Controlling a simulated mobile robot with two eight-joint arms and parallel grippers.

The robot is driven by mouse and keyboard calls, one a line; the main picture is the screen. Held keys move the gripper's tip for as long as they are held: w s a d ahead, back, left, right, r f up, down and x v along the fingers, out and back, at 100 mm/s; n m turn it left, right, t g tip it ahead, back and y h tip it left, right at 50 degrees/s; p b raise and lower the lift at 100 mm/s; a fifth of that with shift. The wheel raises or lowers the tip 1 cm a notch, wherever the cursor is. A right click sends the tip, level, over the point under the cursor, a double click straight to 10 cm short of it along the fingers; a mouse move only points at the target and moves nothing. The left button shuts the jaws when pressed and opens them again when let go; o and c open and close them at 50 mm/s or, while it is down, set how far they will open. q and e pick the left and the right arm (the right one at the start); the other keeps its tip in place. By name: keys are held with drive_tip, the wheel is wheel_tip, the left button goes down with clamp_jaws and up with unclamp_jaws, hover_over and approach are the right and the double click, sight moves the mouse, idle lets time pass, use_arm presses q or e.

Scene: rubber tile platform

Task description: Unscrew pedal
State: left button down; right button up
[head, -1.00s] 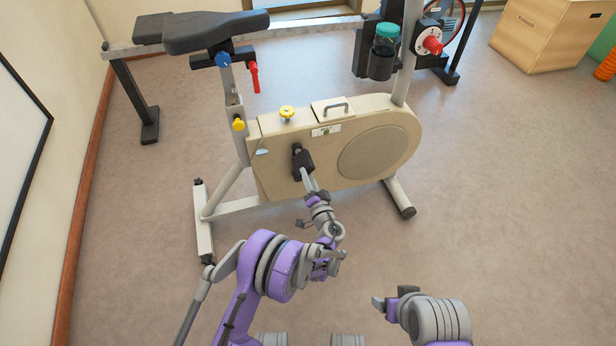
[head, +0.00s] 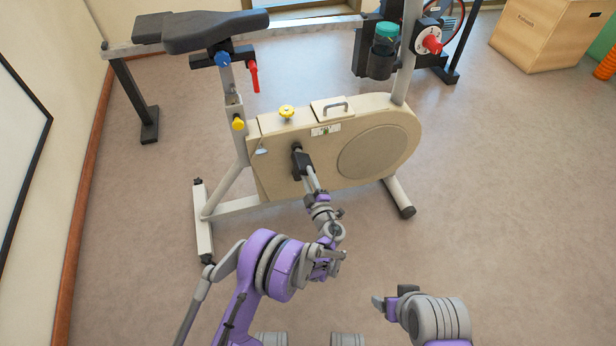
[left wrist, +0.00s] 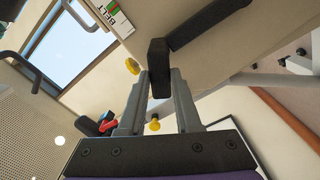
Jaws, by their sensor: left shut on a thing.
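The black pedal (head: 301,164) sits at the near side of the beige housing of the exercise bike (head: 272,165), below the yellow top knob. My left gripper (head: 312,182) reaches it from the front and is shut on it. In the left wrist view the black pedal (left wrist: 158,66) is between the tips of the two grey fingers of my left gripper (left wrist: 160,90). A dark bar (left wrist: 208,22) runs from it toward the upper right. Where the pedal's thread meets the bike is not clear. My right gripper (head: 391,302) is low and to the right, away from the bike; its opening is unclear.
The bike's rear foot (head: 204,222) and front foot (head: 399,197) rest on the floor on either side. A bottle (head: 385,40) in a holder and a red knob (head: 432,44) are farther back. A wooden box (head: 545,32) stands back right. Floor at right is clear.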

use_arm(q)
drive_tip(key=c, duration=0.5)
unclamp_jaws()
drive_tip(key=shift+c, duration=1.3)
drive_tip(key=shift+b+v, duration=0.35)
drive_tip(key=shift+v, duration=1.9)
